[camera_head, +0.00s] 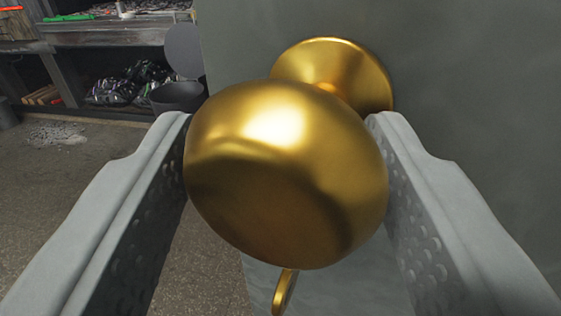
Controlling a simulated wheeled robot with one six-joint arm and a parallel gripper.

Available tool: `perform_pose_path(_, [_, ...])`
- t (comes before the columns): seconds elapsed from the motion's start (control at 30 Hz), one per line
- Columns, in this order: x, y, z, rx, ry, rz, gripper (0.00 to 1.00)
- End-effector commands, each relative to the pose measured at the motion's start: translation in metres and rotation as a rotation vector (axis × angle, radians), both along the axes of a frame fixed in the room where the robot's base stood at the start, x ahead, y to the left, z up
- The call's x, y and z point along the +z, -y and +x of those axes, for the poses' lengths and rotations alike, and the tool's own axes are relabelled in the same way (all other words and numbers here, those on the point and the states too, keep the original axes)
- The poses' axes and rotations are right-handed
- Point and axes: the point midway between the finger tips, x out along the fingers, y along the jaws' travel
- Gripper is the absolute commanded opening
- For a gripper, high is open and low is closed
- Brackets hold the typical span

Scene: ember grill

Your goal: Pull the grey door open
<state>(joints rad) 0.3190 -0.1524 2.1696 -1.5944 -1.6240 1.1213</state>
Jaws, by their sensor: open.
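A round gold knob (280,180) fills the middle of the view. It sits on a gold round base plate (365,75) fixed to the grey door (470,80). My gripper (278,122) is open, with one finger on the left of the knob and one on the right. The knob is between the fingers, and the fingertips reach about as far as its sides. I cannot tell whether either finger touches it. A small gold piece (284,292) shows below the knob. The door's left edge shows at the top left of the door.
At the upper left stands a dark shelf unit (105,30) with black bags (125,85) on its lower level. A dark bin (178,95) with a raised round lid stands beside it. The speckled floor at left is mostly bare, with a patch of grey debris (55,134).

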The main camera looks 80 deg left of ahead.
Motion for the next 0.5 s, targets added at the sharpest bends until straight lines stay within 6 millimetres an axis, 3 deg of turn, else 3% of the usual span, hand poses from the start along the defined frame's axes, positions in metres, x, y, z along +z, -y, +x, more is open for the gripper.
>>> perform_pose_path(0.07, [0.0,0.0,-0.0001,0.0,0.0,0.0,0.66])
perform_pose_path(0.5, [-0.0012,0.0074,-0.002,0.0,-0.002,0.0,0.66])
